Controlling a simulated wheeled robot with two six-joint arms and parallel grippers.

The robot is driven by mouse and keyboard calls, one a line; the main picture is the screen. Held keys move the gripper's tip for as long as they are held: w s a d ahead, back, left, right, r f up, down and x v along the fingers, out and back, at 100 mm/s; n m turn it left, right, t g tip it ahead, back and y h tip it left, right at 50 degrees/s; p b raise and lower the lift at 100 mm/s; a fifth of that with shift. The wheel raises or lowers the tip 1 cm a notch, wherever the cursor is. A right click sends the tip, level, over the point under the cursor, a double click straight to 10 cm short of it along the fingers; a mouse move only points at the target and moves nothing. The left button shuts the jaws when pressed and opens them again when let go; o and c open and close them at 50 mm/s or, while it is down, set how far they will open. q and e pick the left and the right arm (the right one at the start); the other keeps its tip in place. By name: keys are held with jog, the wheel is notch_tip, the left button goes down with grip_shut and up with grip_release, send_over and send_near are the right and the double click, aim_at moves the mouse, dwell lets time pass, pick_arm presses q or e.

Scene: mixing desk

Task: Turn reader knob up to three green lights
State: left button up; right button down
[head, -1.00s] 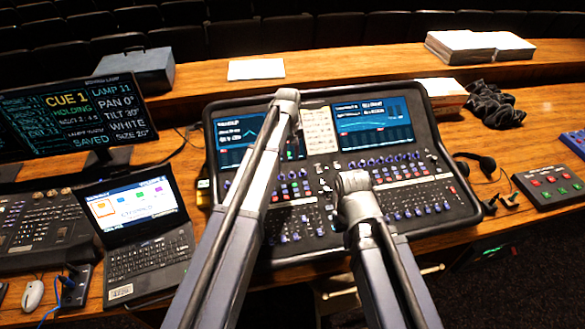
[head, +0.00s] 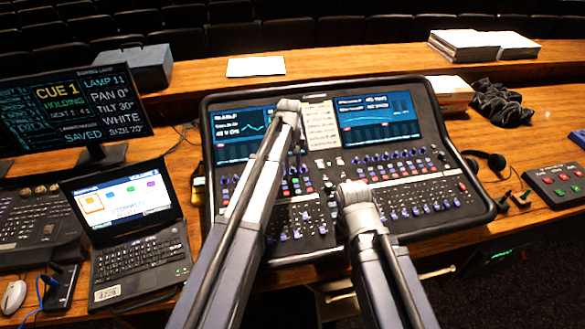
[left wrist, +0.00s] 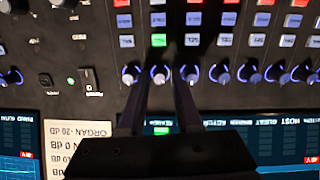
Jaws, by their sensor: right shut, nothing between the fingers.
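The mixing desk (head: 405,150) fills the middle of the head view. The left wrist view shows it upside down, with a row of knobs. One knob with a blue ring, which seems to be the reader knob (left wrist: 160,75), lies between the fingertips of my left gripper (left wrist: 160,82). The fingers are apart, one on each side; I cannot tell if they touch it. A small green patch (left wrist: 161,131) shows on the screen strip at that column, too small to count lights. My left gripper is hidden behind its arm in the head view. My right gripper is hidden behind its forearm.
A laptop (head: 138,245) and a monitor (head: 70,115) stand left of the desk. Headphones (head: 490,160) and a button box (head: 556,185) lie to the right. Neighbouring knobs (left wrist: 221,74) sit close beside the left fingers. A paper note (left wrist: 75,145) is near them.

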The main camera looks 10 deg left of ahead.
pick_arm(q)
grip_shut()
dwell(0.5)
jog(key=shift+m+y, duration=0.3)
jog(key=shift+m, duration=2.4)
grip_release()
